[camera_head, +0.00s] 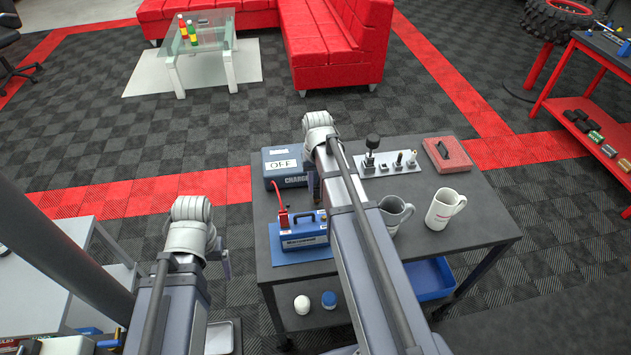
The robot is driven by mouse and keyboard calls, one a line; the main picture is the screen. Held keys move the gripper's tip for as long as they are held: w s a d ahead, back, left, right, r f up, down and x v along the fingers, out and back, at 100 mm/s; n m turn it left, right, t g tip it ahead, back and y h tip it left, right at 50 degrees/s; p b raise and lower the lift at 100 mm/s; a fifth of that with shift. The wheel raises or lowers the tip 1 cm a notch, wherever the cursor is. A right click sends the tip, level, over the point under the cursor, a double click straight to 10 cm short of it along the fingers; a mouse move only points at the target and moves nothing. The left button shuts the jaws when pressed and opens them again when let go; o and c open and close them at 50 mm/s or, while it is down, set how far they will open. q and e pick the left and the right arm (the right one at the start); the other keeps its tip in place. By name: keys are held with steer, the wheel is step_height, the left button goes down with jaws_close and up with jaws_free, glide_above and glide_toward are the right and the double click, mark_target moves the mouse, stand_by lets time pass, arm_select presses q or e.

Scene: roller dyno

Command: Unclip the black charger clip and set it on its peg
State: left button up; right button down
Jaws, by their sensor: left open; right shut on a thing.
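The blue battery (303,230) stands on a blue mat on the grey cart, with a red clip (282,217) upright at its left end. The blue charger box (286,167), with a white OFF label, stands behind it. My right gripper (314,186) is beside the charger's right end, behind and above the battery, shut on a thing. My arm hides most of what it holds; it appears to be the black charger clip, which shows nowhere else. I cannot make out its peg. My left gripper (224,264) is open and empty, left of the cart.
A grey plate with a black knob and small fittings (388,163), a red case (447,154), a grey mug (395,212) and a white mug (444,209) stand on the cart's right half. A blue tray (430,278) is on the shelf below.

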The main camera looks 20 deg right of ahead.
steer(key=shift+f+b, duration=0.8)
stand_by(0.9)
stand_by(0.4)
steer(key=c, duration=0.6)
jaws_free()
steer(key=shift+r, duration=0.15)
step_height(320, 180, up, 8)
steer(key=p, duration=0.7)
steer(key=shift+f+p, duration=0.25)
steer(key=shift+p, duration=0.15)
steer(key=shift+d+f, duration=0.1)
